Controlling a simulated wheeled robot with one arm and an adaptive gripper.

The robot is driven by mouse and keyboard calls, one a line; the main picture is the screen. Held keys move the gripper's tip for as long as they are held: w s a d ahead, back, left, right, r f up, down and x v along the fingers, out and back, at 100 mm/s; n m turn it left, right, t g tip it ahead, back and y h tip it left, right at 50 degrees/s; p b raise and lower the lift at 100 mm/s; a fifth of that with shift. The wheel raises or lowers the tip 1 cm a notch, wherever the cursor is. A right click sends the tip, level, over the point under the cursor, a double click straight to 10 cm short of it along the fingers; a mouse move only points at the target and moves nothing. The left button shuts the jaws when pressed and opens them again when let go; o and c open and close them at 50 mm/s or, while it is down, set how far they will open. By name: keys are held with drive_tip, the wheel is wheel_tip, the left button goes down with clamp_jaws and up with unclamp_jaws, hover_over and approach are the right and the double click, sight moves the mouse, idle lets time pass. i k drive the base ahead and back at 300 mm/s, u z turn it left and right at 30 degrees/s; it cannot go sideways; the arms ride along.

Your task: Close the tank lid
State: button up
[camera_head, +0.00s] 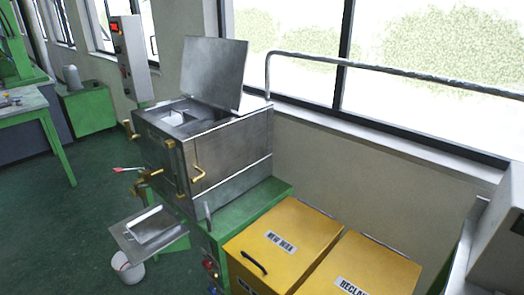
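The tank (230,150) is a steel box with brass fittings, standing on a green stand near the middle of the head view. Its lid (215,72) is a flat steel plate that stands open, tilted up at the back of the tank's top. The top opening (172,118) is exposed, with something whitish inside. My gripper does not show in this view.
Two yellow bins, one marked new wax (290,240), the other only partly legible (372,268), stand at the front right of the tank. A metal tray (148,228) juts out low at front left above a white bucket (127,266). A control box (130,55) stands behind. Green floor lies open at left.

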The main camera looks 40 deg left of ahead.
sight(214, 69)
drive_tip(key=z, duration=0.45)
drive_tip(key=k, duration=1.65)
drive_tip(key=u, duration=1.9)
drive_tip(key=i, duration=1.05)
